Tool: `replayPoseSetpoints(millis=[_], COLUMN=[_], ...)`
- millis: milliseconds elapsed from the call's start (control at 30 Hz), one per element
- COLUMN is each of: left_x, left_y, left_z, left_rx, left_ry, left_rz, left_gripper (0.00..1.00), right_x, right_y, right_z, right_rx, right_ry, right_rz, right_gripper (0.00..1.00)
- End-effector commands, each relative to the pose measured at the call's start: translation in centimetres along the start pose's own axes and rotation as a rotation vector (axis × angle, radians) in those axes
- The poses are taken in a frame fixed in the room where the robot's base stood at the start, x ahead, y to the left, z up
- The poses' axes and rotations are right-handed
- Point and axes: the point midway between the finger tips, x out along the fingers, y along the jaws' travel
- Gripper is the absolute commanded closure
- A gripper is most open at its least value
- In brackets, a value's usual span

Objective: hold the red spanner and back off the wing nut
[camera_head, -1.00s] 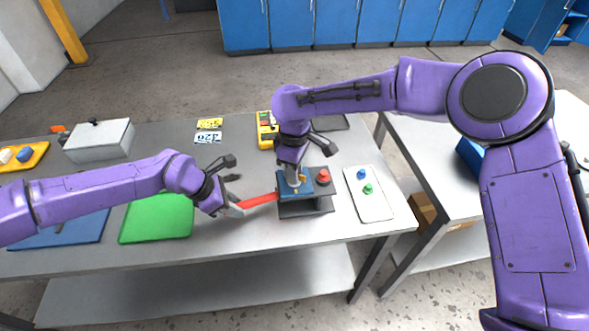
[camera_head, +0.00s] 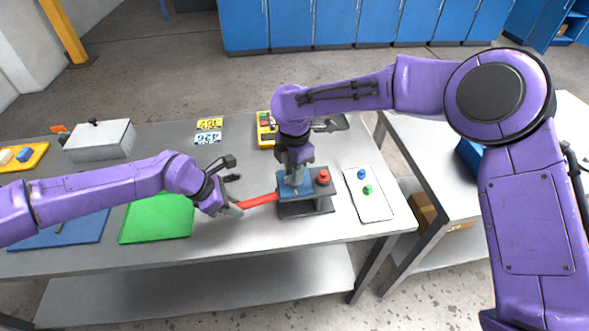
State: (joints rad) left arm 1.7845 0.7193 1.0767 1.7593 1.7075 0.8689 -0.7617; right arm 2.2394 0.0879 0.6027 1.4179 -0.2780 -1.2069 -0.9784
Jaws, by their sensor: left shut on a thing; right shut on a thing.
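The red spanner (camera_head: 258,200) reaches from my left gripper to the left side of the valve stand (camera_head: 306,208). My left gripper (camera_head: 238,208) is shut on the spanner's left end. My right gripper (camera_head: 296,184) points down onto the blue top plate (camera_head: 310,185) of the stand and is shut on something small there. The wing nut is hidden by its fingers, and so is where the spanner's far end meets it. A red knob (camera_head: 323,176) stands on the plate, just right of my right gripper.
A white tray (camera_head: 387,213) with a blue and a green knob lies to the right. A green mat (camera_head: 140,226) lies to the left. A yellow meter (camera_head: 264,141) and number plates (camera_head: 208,125) lie behind. The table front between mat and stand is clear.

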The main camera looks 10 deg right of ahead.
Motion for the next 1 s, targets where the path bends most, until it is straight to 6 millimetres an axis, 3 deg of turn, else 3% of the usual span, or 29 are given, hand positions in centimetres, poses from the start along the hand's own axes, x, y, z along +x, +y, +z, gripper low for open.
replayPoseSetpoints(millis=[500, 1000], left_x=[0.29, 0.28], left_y=[-0.14, -0.13], left_z=[-0.2, -0.23], left_rx=[-0.001, -0.001], left_ry=[0.003, 0.003], left_rz=[-0.004, -0.004], left_gripper=[1.0, 1.0], right_x=[0.62, 0.68], right_y=[-0.41, -0.46], right_z=[-0.33, -0.23], right_rx=[-0.449, -0.627], right_ry=[0.008, 0.009], right_rz=[-0.013, -0.014], right_gripper=[1.0, 1.0])
